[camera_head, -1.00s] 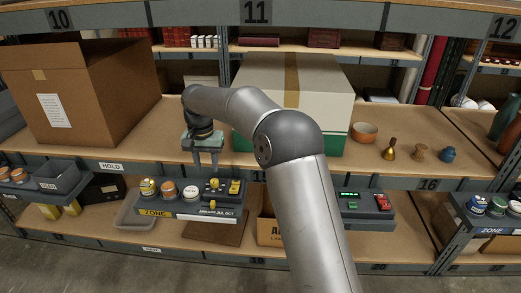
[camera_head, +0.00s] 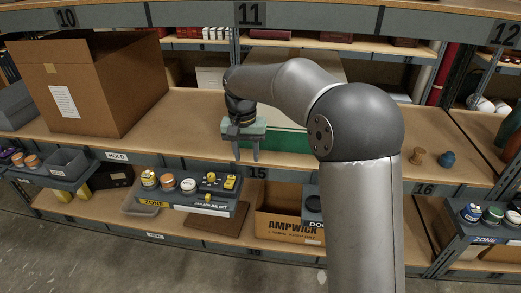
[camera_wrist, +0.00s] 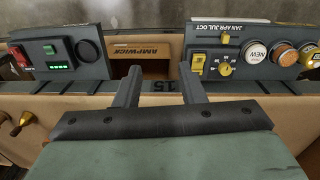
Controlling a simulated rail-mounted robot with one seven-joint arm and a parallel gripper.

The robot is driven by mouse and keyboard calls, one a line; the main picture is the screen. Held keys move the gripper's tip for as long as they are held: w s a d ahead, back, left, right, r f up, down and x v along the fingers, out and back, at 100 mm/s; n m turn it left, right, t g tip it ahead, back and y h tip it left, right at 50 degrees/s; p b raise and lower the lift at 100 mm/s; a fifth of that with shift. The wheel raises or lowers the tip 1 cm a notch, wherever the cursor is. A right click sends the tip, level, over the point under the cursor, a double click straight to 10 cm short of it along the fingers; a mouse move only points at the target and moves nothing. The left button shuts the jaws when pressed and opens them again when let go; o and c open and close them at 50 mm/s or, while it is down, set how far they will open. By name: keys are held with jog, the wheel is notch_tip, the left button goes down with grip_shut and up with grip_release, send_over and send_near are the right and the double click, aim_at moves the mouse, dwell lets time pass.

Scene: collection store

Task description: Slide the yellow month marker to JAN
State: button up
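The yellow month marker (camera_head: 208,198) is a small tab on the front of a dark grey control panel (camera_head: 180,199) with a JAN APR JUL OCT strip, on the shelf edge left of label 15. In the wrist view the marker (camera_wrist: 225,39) sits beside the month strip (camera_wrist: 217,27), away from the strip's ends; I cannot tell its exact month. My gripper (camera_head: 246,157) is up and to the right of the panel, pointing down, clear of it. In the wrist view my gripper (camera_wrist: 160,90) shows two separated fingers with nothing between them.
A yellow knob (camera_wrist: 225,70), a yellow switch (camera_wrist: 198,62) and several round jars stand near the marker. A second panel with green lights (camera_wrist: 60,62) lies on the other side of the AMPWICK box (camera_head: 285,213). A large cardboard box (camera_head: 100,85) stands on the shelf above.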

jog(key=shift+s+d+r, duration=0.15)
jog(key=shift+s+d, duration=0.15)
jog(key=shift+d, duration=0.2)
